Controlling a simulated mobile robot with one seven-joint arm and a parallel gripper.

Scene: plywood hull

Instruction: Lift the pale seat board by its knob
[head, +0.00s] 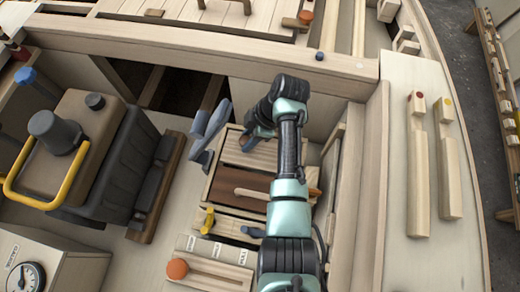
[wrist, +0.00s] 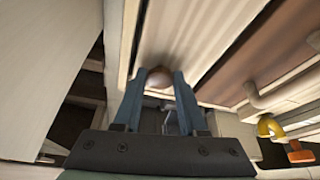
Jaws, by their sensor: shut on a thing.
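The pale seat board (head: 236,153) lies among the slatted boards in the middle of the hull in the head view. It also shows at the top of the wrist view (wrist: 190,35). I cannot tell whether the board is raised.
A brown board with a wooden handle (head: 262,194) lies just in front of the pale board. A grey lever (head: 208,125) stands close on the left. The hull's side (head: 352,190) is close on the right.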

